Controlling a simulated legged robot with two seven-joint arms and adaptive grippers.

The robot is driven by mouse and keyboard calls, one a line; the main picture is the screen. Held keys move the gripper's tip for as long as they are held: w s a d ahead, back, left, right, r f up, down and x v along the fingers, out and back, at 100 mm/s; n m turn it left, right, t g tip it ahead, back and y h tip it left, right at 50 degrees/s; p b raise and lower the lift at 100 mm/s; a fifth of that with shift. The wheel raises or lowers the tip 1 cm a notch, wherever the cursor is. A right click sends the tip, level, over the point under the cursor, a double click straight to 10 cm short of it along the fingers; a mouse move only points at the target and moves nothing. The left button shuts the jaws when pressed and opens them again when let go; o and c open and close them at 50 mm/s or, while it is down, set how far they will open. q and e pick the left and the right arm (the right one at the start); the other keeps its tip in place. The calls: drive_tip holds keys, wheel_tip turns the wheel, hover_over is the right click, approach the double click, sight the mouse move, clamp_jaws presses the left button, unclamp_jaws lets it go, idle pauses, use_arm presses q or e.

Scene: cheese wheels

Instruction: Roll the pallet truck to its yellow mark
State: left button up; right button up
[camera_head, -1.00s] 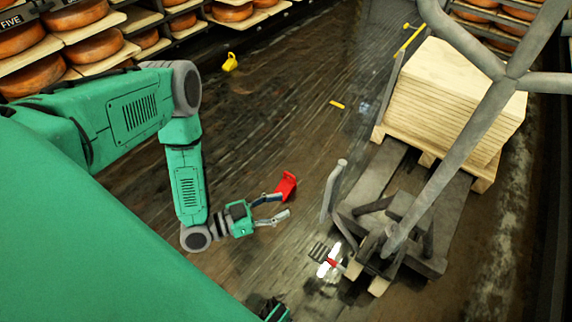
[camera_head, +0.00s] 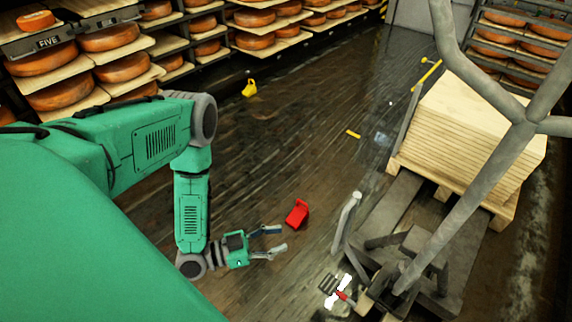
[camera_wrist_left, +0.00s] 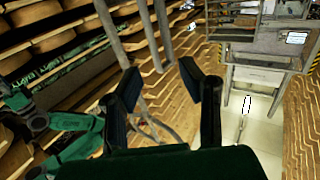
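The grey pallet truck (camera_head: 385,215) stands at the lower right of the head view. Its long tiller (camera_head: 470,200) rises toward the camera and branches into handle bars at the upper right. A wooden pallet (camera_head: 440,174) with stacked pale boards (camera_head: 480,120) sits at its far end. A short yellow strip (camera_head: 353,134) and a longer yellow line (camera_head: 426,75) show beyond the truck; I cannot tell which is the mark. My left gripper (camera_head: 277,241) is open and empty, left of the truck and apart from it. Its spread fingers show in the left wrist view (camera_wrist_left: 160,85). My right gripper is out of view.
A red object (camera_head: 297,213) lies on the floor just beyond my left gripper. A yellow object (camera_head: 249,88) stands farther back. A red, white and grey item (camera_head: 337,290) is beside the truck's near end. Cheese shelves (camera_head: 110,60) line the left.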

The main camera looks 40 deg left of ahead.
use_arm(q)
drive_tip(key=v, duration=0.9)
drive_tip(key=shift+s, duration=0.2)
drive_tip(key=shift+a, duration=0.1)
